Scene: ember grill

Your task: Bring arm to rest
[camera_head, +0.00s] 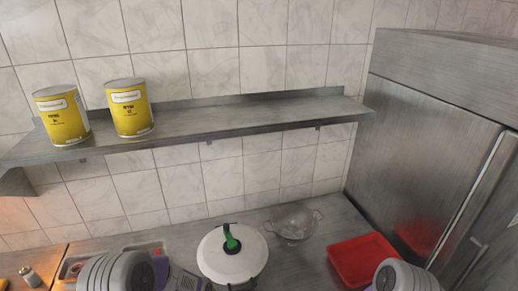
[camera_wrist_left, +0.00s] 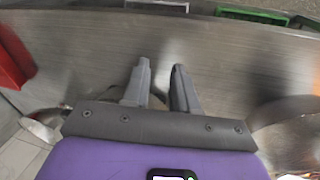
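My left gripper (camera_wrist_left: 160,76) shows in the left wrist view with its two grey fingers apart. The gap between them is narrow and I see nothing held in it. A blurred metal surface lies beyond the fingers. In the head view, the grey links of my left arm (camera_head: 120,271) show at the bottom left, and a link of my right arm (camera_head: 402,276) shows at the bottom right. My right gripper is out of view.
A white lidded pot (camera_head: 228,261), a metal colander (camera_head: 293,222) and a red tray (camera_head: 362,261) stand on the steel counter. Two yellow cans, left (camera_head: 60,115) and right (camera_head: 130,108), stand on the wall shelf (camera_head: 230,117). A steel fridge (camera_head: 425,150) stands at right.

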